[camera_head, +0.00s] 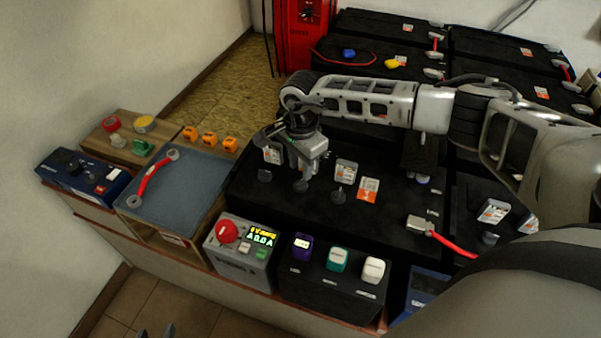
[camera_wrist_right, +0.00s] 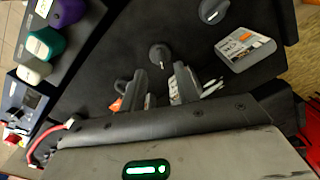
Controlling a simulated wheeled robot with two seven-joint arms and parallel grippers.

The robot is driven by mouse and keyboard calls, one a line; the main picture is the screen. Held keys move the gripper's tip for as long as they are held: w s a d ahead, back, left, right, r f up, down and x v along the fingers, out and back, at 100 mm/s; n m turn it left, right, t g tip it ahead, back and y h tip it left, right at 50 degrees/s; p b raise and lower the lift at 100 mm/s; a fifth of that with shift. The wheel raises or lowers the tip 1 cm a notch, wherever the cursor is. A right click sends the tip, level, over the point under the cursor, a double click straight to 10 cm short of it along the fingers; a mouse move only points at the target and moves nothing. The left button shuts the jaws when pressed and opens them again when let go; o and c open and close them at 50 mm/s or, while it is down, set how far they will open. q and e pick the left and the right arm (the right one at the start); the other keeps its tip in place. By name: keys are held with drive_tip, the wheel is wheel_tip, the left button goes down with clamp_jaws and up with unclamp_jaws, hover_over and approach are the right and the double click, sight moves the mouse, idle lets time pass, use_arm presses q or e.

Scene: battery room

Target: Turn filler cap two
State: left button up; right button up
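A row of dark round filler caps sits on the black battery (camera_head: 250,193). The left cap (camera_head: 265,175) and right cap (camera_head: 338,196) stand clear in the head view. The middle cap (camera_head: 301,186) is just below my right gripper (camera_head: 308,168). In the right wrist view the middle cap (camera_wrist_right: 160,54) lies in line with the gap between the two fingers (camera_wrist_right: 161,78), just past their tips. The fingers are apart with nothing held. Contact with the cap cannot be told. Only two separated fingertips of my left gripper (camera_head: 156,332) show at the bottom edge, empty.
A grey box with a red button (camera_head: 238,250) and a black holder with purple, teal and white items (camera_head: 333,288) stand in front. A blue-grey mat (camera_head: 180,200) holds a red-handled tool (camera_head: 152,175). A red cable (camera_head: 455,243) lies at right. More batteries (camera_head: 390,30) stand behind.

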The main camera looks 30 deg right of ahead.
sight(301, 181)
drive_tip(key=shift+f, duration=2.15)
clamp_jaws()
drive_tip(key=m, duration=0.6)
drive_tip(key=shift+m+b, duration=0.3)
drive_tip(key=shift+b, duration=0.1)
drive_tip(key=m, duration=0.5)
drive_tip(key=shift+r+m, duration=0.1)
drive_tip(key=shift+m, duration=0.2)
